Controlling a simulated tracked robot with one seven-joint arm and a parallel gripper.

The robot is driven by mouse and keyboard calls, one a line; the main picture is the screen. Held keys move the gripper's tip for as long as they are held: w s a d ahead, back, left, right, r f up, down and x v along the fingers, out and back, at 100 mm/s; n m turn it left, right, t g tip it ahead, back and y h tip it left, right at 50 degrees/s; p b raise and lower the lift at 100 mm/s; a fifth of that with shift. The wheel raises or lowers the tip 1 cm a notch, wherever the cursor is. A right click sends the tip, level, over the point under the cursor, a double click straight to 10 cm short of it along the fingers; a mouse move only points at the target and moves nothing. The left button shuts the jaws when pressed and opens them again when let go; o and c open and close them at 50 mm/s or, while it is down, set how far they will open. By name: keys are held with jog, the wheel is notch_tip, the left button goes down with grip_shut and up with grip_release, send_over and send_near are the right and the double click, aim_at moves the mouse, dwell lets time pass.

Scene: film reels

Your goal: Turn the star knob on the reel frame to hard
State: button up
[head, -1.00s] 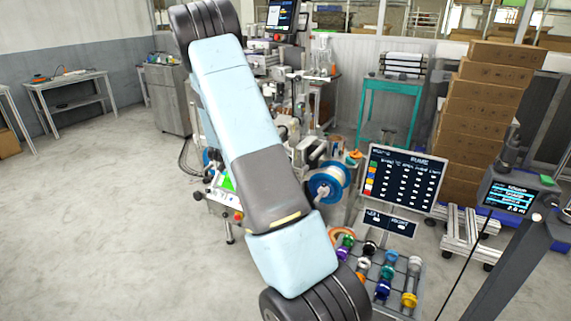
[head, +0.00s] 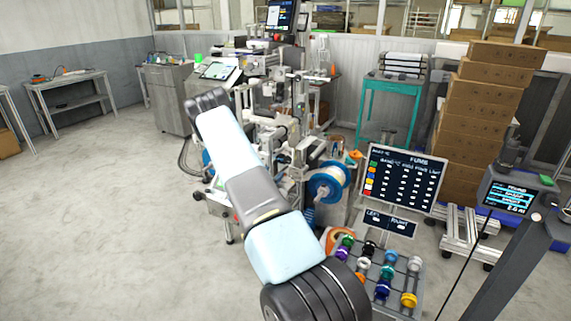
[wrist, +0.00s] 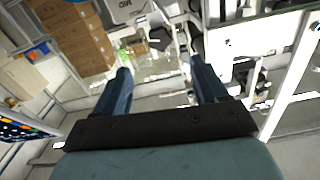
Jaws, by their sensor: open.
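The reel frame (head: 303,125) stands in the middle of the head view, a metal machine with a blue-rimmed white reel (head: 328,182) on its right side. I cannot make out the star knob or its setting for certain in either view. My gripper (wrist: 163,82) shows in the wrist view with two blue fingers spread apart and nothing held between them. Beyond the fingers are blurred light metal parts and frame bars. In the head view my arm hides the gripper and covers the lower left of the machine.
A sign board (head: 402,178) stands right of the reel. A rack of coloured spools (head: 408,264) is below it. Stacked brown boxes (head: 488,120) and a green table (head: 390,88) are behind. The floor at left is clear.

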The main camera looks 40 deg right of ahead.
aim_at(286, 161)
jog(key=x, duration=1.2)
jog(key=shift+c, duration=0.2)
jog(key=shift+r, duration=0.1)
jog(key=c, duration=0.9)
jog(key=shift+d, duration=0.15)
jog(key=shift+c, duration=0.6)
jog(key=shift+w+a, duration=0.1)
jog(key=shift+a, duration=0.1)
